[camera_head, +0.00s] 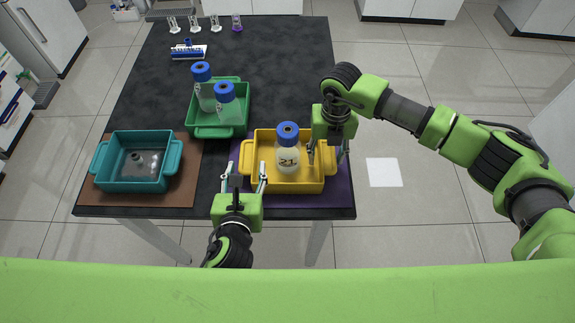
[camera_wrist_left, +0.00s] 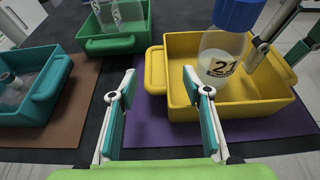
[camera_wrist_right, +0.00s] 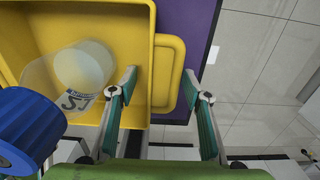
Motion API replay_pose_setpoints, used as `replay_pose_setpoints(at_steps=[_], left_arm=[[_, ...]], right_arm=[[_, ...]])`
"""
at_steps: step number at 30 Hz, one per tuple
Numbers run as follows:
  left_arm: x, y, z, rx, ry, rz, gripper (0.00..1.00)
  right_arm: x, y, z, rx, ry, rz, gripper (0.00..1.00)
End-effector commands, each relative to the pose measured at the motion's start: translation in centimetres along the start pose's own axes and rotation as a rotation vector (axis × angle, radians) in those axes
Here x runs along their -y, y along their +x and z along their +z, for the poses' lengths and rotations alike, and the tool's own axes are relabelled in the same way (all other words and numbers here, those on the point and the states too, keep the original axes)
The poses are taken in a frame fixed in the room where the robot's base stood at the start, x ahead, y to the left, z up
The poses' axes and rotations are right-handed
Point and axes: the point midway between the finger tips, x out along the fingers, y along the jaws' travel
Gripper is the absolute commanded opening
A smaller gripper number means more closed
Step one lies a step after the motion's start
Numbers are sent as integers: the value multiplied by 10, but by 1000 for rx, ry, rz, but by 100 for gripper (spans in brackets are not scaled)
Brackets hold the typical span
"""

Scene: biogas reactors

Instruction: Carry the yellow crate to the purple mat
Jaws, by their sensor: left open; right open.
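The yellow crate (camera_head: 262,182) sits on the purple mat (camera_head: 326,199) at the table's front right. A blue-capped bottle (camera_head: 288,158) marked 21 stands in it. My left gripper (camera_head: 247,170) is open at the crate's left end, near its left handle; in the left wrist view the crate (camera_wrist_left: 165,85) is just beyond the open fingers (camera_wrist_left: 160,88). My right gripper (camera_head: 328,152) is open above the crate's right end. In the right wrist view its fingers (camera_wrist_right: 163,92) lie either side of the crate's right handle (camera_wrist_right: 168,75), apart from it as far as I can tell.
A green crate (camera_head: 215,132) with two blue-capped bottles stands behind left. A teal crate (camera_head: 113,184) with a clear flask lies on a brown mat (camera_head: 191,185) at left. A blue rack (camera_head: 188,51) and several small glasses stand far back. The table's back right is clear.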

Motion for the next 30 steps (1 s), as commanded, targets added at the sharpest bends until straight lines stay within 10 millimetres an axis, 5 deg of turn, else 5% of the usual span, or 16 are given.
replay_pose_setpoints(at_steps=[6,14,30], left_arm=[[1,-37,-1,-2,0,-2,45],[1,-49,0,0,-1,-1,45],[1,-48,0,1,-1,-1,45]], right_arm=[[0,0,0,0,1,-1,45],[0,-11,1,1,0,0,45],[0,-110,0,2,0,0,45]])
